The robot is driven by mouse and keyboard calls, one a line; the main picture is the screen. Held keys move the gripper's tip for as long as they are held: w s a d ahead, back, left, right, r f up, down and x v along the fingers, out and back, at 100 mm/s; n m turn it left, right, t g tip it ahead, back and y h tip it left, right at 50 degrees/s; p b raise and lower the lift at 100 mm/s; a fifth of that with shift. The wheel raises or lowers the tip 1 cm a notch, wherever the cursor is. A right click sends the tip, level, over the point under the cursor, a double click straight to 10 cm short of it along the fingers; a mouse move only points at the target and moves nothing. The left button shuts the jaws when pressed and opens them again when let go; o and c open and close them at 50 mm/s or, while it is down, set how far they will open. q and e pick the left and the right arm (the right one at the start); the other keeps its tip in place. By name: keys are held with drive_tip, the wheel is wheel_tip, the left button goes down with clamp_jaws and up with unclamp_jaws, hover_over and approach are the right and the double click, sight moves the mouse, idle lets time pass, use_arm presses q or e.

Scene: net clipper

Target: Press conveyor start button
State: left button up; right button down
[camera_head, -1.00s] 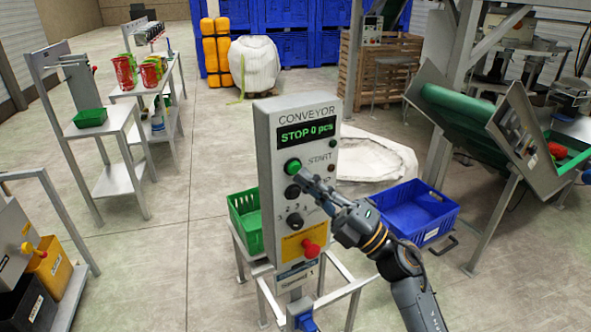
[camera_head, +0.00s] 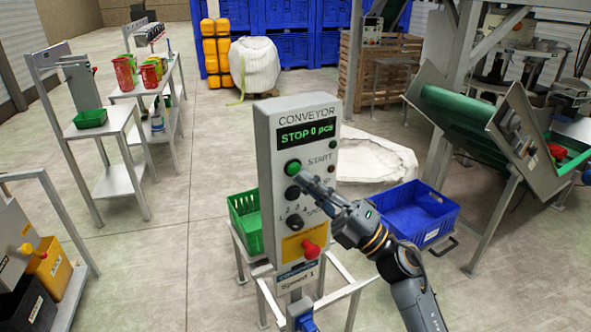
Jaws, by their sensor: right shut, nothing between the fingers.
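The conveyor control box (camera_head: 263,160) stands upright on a metal stand in the middle of the head view. Its display (camera_head: 307,133) reads "STOP 0 pcs". The green start button (camera_head: 292,167) is at the upper left of the panel, beside the label START. Below it are a black button (camera_head: 292,193), a black selector knob (camera_head: 294,221) and a red knob (camera_head: 309,250). My right gripper (camera_head: 306,178) is shut and empty, with its tip close to the lower right of the green button. I cannot tell whether it touches. My left gripper is not in view.
A green crate (camera_head: 240,240) stands left of the box and a blue crate (camera_head: 425,236) right of it. A conveyor with a green belt (camera_head: 460,120) is at the right. Metal shelves (camera_head: 120,180) stand at the left. The floor between is clear.

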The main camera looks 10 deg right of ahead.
drive_tip(key=shift+w, duration=0.15)
drive_tip(key=shift+w+a, duration=0.1)
drive_tip(key=shift+w, duration=0.2)
